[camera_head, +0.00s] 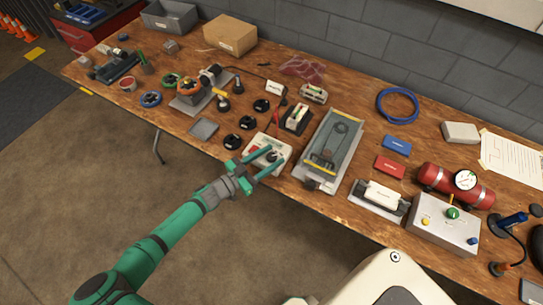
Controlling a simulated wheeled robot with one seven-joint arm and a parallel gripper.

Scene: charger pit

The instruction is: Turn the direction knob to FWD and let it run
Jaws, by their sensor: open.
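A white control box (284,146) sits near the front edge of the wooden bench, with a small dark knob (272,156) on its top. My gripper (276,153) reaches over this box from the front left. Its two green fingers are spread, with the dark knob showing between them. I cannot tell whether either finger touches it. The fingers cover part of the box face. No FWD mark can be read, and the knob's pointing direction is too small to tell. A small conveyor-like unit (337,138) with a grey frame stands just right of the box.
A grey box with a green knob (453,213) stands at the right, near a red cylinder with a gauge (465,180). Several black round parts (247,122) lie left of the control box. A black-and-white device (297,117) stands close behind it. A flat grey plate (203,128) lies left.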

